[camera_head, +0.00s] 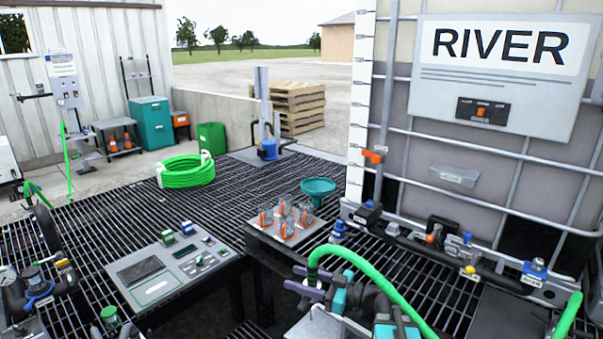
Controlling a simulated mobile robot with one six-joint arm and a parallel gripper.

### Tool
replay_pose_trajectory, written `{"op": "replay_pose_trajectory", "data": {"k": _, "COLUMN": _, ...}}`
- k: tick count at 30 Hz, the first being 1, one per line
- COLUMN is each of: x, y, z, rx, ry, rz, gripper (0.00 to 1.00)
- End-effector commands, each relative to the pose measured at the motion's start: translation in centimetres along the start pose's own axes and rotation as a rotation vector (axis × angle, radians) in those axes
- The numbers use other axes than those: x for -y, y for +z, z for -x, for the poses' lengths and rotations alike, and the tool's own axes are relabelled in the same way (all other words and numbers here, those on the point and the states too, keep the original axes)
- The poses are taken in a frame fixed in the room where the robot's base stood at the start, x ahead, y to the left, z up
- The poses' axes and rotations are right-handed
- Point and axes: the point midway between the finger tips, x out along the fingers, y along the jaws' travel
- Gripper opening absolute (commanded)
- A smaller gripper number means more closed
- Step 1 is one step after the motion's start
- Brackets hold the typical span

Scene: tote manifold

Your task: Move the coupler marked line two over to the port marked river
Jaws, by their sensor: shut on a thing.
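My gripper (307,281) is at the lower middle, its two fingers shut around a dark coupler (313,276) on the end of a green hose (365,265). The hose rises from the coupler and arcs down to the right. No line two marking is readable on the coupler, and its lower end is hidden. A large RIVER sign (502,48) is on the caged tote (440,150) at the right. A dark pipe manifold (435,250) with valves and blue-topped fittings (535,268) runs along the tote's foot. Its small labels are unreadable. The held coupler is left of and nearer than the manifold, apart from it.
A tray of clear and orange parts (285,222) and a teal funnel (318,187) stand behind my gripper. A control panel (160,275) is left. Pipe fittings (40,285) crowd the lower left.

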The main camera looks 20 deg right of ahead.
Motion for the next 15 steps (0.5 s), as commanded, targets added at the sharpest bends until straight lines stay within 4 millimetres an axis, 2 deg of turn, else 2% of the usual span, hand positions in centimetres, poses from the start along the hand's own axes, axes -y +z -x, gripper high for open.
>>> {"op": "replay_pose_trajectory", "data": {"k": 15, "x": 0.42, "y": -0.07, "z": -0.80, "rx": -0.001, "ry": -0.009, "rz": 0.000, "gripper": 0.10}}
